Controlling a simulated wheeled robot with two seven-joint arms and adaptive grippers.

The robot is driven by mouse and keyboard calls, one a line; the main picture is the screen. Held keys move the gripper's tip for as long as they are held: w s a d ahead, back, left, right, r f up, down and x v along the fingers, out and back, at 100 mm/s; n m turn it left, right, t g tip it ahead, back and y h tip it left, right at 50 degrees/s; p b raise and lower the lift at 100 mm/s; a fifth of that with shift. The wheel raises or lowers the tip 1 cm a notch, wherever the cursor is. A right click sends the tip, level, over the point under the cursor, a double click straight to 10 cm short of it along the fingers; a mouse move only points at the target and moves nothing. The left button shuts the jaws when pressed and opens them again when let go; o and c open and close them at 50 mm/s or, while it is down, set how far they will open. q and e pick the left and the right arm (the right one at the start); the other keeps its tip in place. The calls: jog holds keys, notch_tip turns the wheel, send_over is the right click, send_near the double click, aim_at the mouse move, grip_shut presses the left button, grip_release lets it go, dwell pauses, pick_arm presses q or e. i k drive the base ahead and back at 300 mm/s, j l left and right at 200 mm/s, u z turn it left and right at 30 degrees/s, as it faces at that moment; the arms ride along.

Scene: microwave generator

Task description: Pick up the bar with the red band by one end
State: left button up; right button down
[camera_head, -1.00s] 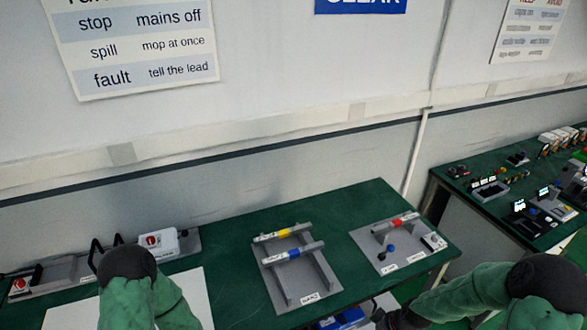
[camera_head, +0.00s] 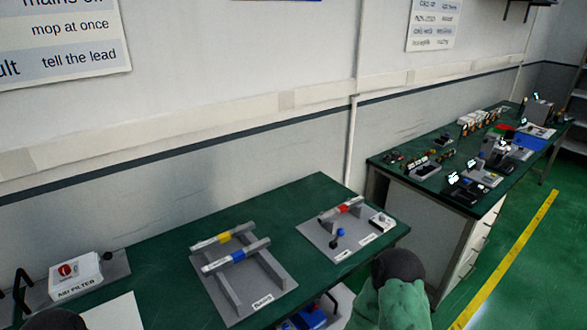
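The bar with the red band (camera_head: 342,209) lies on a grey fixture plate (camera_head: 318,236) at the right part of the green bench. It is a short grey bar with a red band around its middle. My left arm shows only as a dark rounded part at the bottom left edge; its gripper is out of view. My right arm shows as a dark joint and green sleeve at the bottom right, in front of the bench; its gripper is out of view too. Neither arm is seen touching the bar.
A rack (camera_head: 247,292) to the left holds a bar with a yellow band (camera_head: 224,238) and a bar with a blue band (camera_head: 238,256). A blue-knobbed lever (camera_head: 340,233) stands near the red-banded bar. A white AIR FILTER box (camera_head: 75,275) sits farther left. A second bench (camera_head: 400,182) stands to the right.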

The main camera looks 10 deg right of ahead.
aim_at(340, 210)
jog(key=i+l+z, duration=0.25)
jog(key=l, duration=0.25)
jog(key=i+l+z, duration=0.2)
jog(key=l, duration=0.25)
jog(key=i+l+z, duration=0.25)
jog(key=i+l, duration=0.15)
